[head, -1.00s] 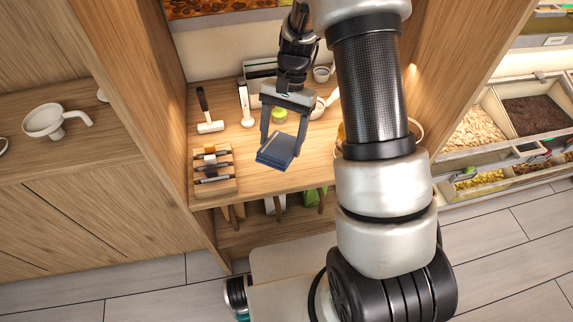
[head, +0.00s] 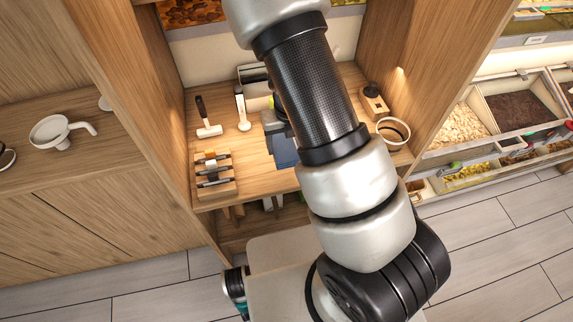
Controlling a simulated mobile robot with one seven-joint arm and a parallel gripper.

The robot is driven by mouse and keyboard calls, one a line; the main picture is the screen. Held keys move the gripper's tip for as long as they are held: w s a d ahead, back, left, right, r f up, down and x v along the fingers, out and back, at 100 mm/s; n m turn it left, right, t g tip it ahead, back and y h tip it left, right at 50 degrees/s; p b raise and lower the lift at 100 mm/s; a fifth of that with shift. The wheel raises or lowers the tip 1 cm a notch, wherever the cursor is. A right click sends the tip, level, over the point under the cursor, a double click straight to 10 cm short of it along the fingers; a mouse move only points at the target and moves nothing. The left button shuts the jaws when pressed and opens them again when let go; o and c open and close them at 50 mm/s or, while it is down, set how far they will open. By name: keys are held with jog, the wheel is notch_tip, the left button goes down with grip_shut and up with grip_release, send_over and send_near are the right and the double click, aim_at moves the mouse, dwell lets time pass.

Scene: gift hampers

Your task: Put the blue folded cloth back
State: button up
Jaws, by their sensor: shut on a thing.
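The blue folded cloth (head: 284,151) shows just left of my arm, over the wooden counter. Its right side is hidden behind the arm. My gripper (head: 280,138) is mostly hidden by the arm too, with only a dark part and its left finger showing. It is shut on the blue folded cloth. I cannot tell whether the cloth touches the counter.
The wooden counter (head: 240,160) holds a rack of tools (head: 212,172), two mallet-like tools (head: 207,118) at the left, and a cup (head: 392,131) at the right. A grey box (head: 250,73) stands at the back. Wooden walls close both sides.

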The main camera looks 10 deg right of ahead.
notch_tip(320, 180, down, 9)
jog(key=b, duration=0.2)
jog(key=shift+f+b, duration=0.1)
jog(key=shift+b, duration=0.2)
jog(key=shift+f, duration=0.2)
jog(key=o, duration=0.9)
jog(key=shift+r, duration=0.1)
jog(key=shift+o, duration=0.2)
jog(key=shift+r, duration=0.1)
